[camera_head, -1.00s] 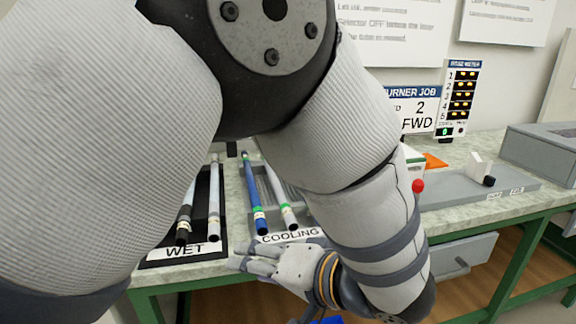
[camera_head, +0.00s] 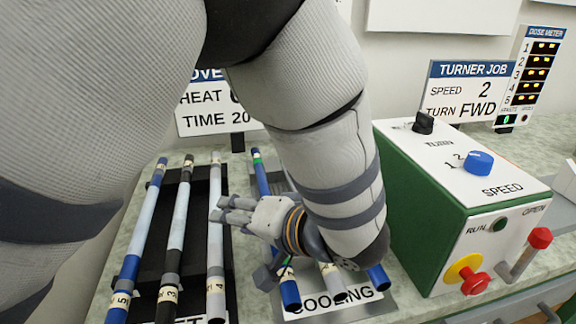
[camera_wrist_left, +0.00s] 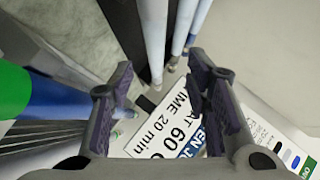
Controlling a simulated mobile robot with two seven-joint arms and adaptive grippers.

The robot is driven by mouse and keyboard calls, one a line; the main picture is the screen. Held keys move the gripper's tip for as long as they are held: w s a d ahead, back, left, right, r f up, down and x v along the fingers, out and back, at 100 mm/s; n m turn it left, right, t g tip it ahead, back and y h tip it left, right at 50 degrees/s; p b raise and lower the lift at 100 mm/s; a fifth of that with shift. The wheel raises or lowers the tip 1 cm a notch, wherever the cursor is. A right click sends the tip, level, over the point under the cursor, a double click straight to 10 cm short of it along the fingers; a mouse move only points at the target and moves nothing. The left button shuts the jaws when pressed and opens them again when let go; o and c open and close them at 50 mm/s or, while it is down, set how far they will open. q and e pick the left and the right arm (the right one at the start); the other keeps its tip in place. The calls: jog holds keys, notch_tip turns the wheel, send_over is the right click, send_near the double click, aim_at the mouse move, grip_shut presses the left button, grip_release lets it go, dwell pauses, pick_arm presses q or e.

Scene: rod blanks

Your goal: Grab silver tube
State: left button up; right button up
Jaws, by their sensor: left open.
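A silver-grey tube (camera_head: 216,255) with a label reading 4 lies in the black wet rack, the rightmost of the tubes seen there. Another grey tube end (camera_head: 333,283) shows in the cooling rack, mostly hidden behind my arm. My left gripper (camera_head: 226,210) is open, pointing left, with its fingers over or beside the tube labelled 4; I cannot tell whether they touch. My right gripper is not in view.
A blue tube (camera_head: 132,260) and a black-and-pale tube (camera_head: 174,235) lie left in the wet rack. Blue tubes (camera_head: 288,285) lie in the cooling rack (camera_head: 352,306). A green-and-white control box (camera_head: 425,205) stands to the right. A heat sign (camera_head: 208,112) stands behind.

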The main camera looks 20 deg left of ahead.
pick_arm(q)
jog(key=b+x, duration=0.1)
jog(key=x, duration=0.3)
jog(key=b+x, duration=0.1)
jog(key=x, duration=0.2)
jog(key=shift+w+d+f+b, duration=0.25)
jog(key=shift+f+b, duration=0.1)
jog(key=shift+f, duration=0.05)
jog(key=shift+a+r, duration=0.1)
jog(key=shift+a, duration=0.05)
jog(key=shift+r, duration=0.15)
jog(key=shift+c, duration=0.3)
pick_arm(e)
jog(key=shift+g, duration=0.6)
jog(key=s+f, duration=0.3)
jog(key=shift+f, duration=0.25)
pick_arm(q)
grip_shut()
